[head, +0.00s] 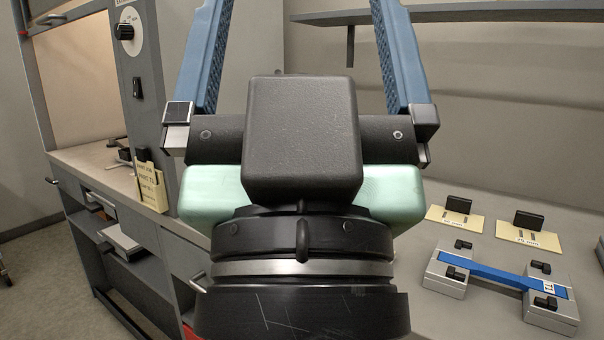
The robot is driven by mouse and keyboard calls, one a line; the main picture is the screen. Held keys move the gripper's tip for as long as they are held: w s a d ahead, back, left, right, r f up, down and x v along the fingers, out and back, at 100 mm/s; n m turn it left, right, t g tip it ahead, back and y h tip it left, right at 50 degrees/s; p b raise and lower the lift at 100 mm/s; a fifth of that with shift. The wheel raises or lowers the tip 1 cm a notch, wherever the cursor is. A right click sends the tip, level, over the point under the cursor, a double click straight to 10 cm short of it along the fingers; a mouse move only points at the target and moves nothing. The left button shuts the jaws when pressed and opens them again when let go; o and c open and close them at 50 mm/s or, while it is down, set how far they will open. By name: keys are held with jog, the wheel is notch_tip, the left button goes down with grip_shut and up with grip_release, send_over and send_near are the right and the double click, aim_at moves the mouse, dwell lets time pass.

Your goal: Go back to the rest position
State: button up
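My gripper (303,25) is large in the middle of the head view, seen with its body at the bottom and its two blue fingers reaching up. No object shows between the visible parts of the fingers. A blue bar (498,275) lies across two grey blocks at the lower right, apart from my gripper. Small black clamps sit on the blocks beside its ends.
Two cream plates with black blocks, a left one (440,217) and a right one (513,236), lie on the bench behind the bar. A grey shelf (470,12) runs along the wall. A grey cabinet with a dial (124,31) stands at left. Open floor (45,262) shows at far left.

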notch_tip(320, 180, up, 27)
jog(key=p, duration=2.4)
jog(key=shift+f, duration=0.2)
